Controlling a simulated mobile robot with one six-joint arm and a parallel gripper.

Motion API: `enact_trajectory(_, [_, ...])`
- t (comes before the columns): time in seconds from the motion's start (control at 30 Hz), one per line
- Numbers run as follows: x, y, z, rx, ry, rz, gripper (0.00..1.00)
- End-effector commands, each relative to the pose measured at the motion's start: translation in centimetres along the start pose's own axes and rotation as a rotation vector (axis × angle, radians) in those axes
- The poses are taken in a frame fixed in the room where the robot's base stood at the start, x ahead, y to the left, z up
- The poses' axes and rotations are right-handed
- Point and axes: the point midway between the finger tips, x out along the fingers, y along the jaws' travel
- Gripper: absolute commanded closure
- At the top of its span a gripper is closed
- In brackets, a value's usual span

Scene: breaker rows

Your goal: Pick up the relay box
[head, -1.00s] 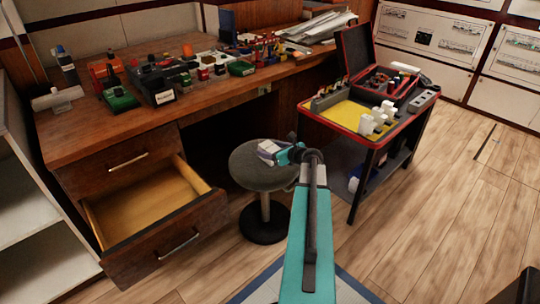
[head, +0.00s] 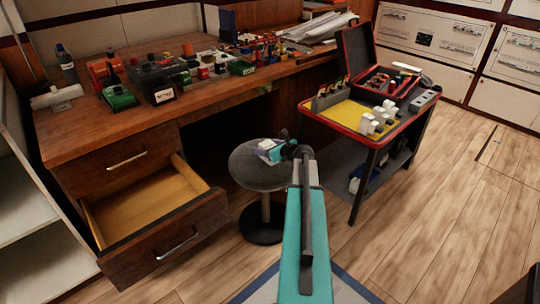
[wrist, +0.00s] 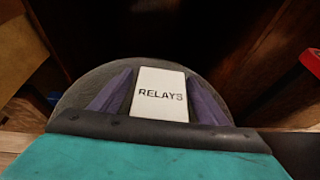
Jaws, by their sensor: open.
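The relay box (wrist: 160,95) is a white box lettered RELAYS on top. It sits on the round grey stool (head: 245,178), in front of the workbench, and shows small and partly covered in the head view (head: 268,145). My gripper (wrist: 159,76) is open, with one purple finger to the left of the box and one to the right. In the wrist view the box lies between the fingers. I cannot tell whether they touch it or how far down they reach. The near end of the box is hidden by my wrist.
A wooden workbench (head: 75,140) with several breakers and small parts stands behind, its lower drawer (head: 150,200) pulled open at left. A red-edged cart (head: 330,120) with a yellow mat and open case stands right of the stool.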

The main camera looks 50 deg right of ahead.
Motion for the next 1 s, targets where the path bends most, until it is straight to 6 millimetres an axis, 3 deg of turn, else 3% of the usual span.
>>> enact_trajectory(0.63, [0.44,-0.07,0.0,0.0,0.0,-0.001,0.31])
enact_trajectory(0.67, [0.44,-0.08,-0.01,0.001,0.0,-0.001,0.33])
enact_trajectory(0.93, [0.42,-0.1,-0.02,0.001,0.0,-0.001,0.79])
enact_trajectory(1.0, [0.41,-0.11,0.03,0.001,0.0,-0.002,0.81])
